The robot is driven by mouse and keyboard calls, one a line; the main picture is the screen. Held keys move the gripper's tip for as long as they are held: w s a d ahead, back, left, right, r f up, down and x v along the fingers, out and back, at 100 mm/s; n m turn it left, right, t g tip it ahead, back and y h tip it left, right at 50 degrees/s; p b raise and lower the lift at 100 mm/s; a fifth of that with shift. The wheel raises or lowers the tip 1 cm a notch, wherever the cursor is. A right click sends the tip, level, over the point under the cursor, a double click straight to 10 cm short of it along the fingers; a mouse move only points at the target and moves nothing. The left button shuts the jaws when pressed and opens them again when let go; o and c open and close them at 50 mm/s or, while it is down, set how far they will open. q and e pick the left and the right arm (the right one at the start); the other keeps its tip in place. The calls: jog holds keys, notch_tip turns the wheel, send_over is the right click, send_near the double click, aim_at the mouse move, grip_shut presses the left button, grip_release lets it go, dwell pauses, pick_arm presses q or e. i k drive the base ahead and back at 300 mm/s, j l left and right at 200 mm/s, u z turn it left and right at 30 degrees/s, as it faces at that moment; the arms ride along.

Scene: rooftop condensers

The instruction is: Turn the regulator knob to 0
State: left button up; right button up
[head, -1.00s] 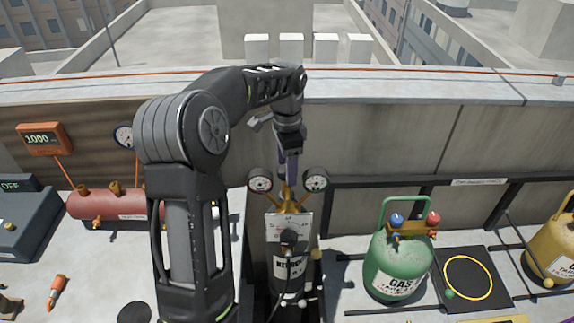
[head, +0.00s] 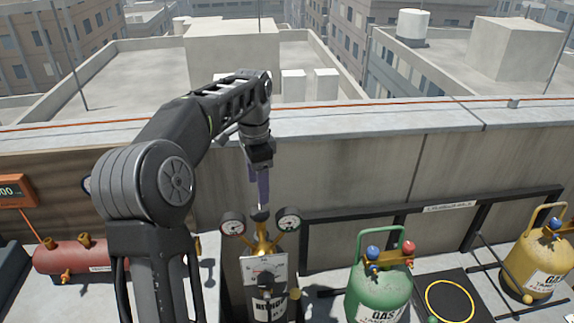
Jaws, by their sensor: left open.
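The brass regulator (head: 263,240) stands on top of a dark nitrogen cylinder (head: 270,307), between two round gauges, the left one (head: 232,224) and the right one (head: 289,220). A pale panel (head: 250,266) with a dial scale hangs in front. A black knob (head: 265,281) sits on that panel; its exact setting is too small to read. A second dark round cap (head: 260,214) is at the regulator's top. My left gripper (head: 261,199) points down just above this cap, open, its purple fingers seen nearly edge-on. Nothing shows between them. My right gripper is out of view.
A green gas cylinder (head: 375,288) with blue and red valves stands to the right, a yellow one (head: 541,262) farther right. A red tank (head: 82,258) lies at left. A concrete parapet (head: 370,172) and a black rail (head: 400,212) run behind.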

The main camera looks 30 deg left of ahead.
aim_at(265, 280)
jog(key=k+l, duration=0.75)
jog(key=l, duration=0.2)
